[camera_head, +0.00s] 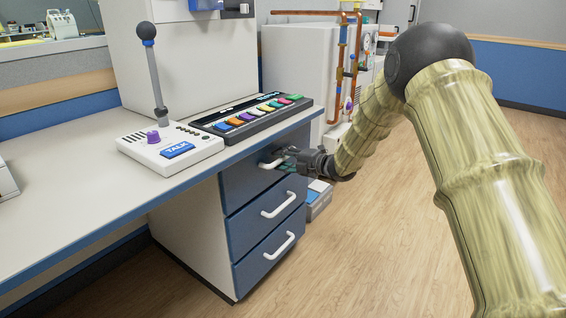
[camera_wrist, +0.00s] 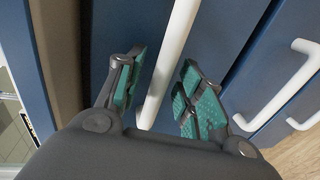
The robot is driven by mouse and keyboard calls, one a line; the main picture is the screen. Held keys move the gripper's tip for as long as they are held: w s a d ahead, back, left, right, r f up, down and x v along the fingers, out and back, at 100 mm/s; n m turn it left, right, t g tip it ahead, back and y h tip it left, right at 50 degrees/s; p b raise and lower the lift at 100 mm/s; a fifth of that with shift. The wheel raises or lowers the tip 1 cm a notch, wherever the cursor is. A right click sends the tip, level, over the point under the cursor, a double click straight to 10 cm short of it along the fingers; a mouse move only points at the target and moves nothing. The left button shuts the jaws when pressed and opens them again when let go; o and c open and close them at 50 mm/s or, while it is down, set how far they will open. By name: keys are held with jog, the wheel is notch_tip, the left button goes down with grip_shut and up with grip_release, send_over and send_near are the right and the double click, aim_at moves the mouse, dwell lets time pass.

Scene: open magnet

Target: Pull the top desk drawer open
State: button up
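The top desk drawer (camera_head: 236,190) is a dark blue front just under the desktop, and it looks flush with the drawers below. Its white bar handle (camera_head: 268,164) is partly hidden by my gripper (camera_head: 286,163). In the wrist view, the white handle (camera_wrist: 172,48) runs between the two teal-padded fingers of my gripper (camera_wrist: 163,90). The fingers are apart, one on each side of the handle, and a gap shows beside it. I cannot tell whether either pad touches it.
The middle drawer (camera_head: 250,222) and bottom drawer (camera_head: 255,268) have similar white handles. On the desktop (camera_head: 75,195) are a talk console (camera_head: 190,155) and a panel of coloured keys (camera_head: 240,122). A small box (camera_head: 318,200) stands on the floor beside the desk. Open floor (camera_head: 370,260) lies in front.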

jog(key=shift+w+a, duration=0.1)
jog(key=shift+a, duration=0.05)
grip_shut()
